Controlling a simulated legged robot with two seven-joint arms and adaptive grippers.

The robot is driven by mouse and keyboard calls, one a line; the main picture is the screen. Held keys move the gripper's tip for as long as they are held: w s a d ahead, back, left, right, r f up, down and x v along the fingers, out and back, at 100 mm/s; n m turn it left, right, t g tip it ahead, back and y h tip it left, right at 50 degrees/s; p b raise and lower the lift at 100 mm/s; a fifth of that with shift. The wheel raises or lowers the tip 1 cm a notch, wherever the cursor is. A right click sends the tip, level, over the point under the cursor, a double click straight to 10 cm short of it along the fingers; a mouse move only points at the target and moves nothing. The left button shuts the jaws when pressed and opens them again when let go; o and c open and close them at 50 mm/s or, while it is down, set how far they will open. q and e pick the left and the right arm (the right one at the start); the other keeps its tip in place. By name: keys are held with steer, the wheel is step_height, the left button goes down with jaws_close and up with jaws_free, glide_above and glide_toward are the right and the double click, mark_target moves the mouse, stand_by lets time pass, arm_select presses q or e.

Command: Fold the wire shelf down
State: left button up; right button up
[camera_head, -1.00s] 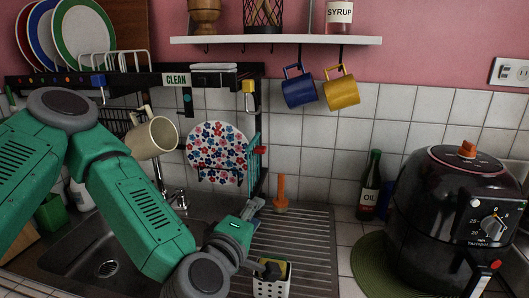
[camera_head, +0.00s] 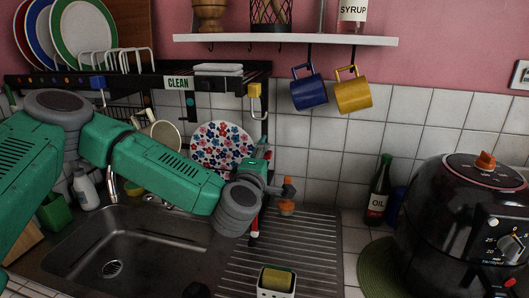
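The black rack (camera_head: 170,81) over the sink has black wire shelving at left, mostly hidden behind my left arm. A cream mug (camera_head: 166,134) and a floral plate (camera_head: 222,143) show at the rack. Thin teal bars (camera_head: 264,153) show at its right end, partly covered by my gripper; I cannot tell if they belong to the wire shelf. My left gripper (camera_head: 280,187) is at the rack's right end, right of the plate and just in front of the orange-handled brush. Its fingers are small and unclear, so their opening cannot be told. My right gripper is out of view.
The sink (camera_head: 120,238) and ribbed drainboard (camera_head: 300,235) lie below. A white sponge caddy (camera_head: 268,290) stands at the front. Blue (camera_head: 308,92) and yellow (camera_head: 353,95) mugs hang under the upper shelf. An oil bottle (camera_head: 378,190) and black air fryer (camera_head: 465,225) are at right.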

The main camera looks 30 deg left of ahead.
arm_select(q)
steer(key=shift+w+a+r, duration=0.2)
steer(key=shift+w+a, duration=0.1)
steer(key=shift+a, duration=0.1)
steer(key=shift+w+d, duration=0.15)
steer(key=shift+d, duration=0.1)
steer(key=shift+w+d+f, duration=0.1)
steer(key=shift+w+d, duration=0.2)
steer(key=shift+d, duration=0.25)
steer(key=shift+s, duration=0.1)
steer(key=c, duration=0.7)
steer(key=shift+a, duration=0.25)
jaws_close()
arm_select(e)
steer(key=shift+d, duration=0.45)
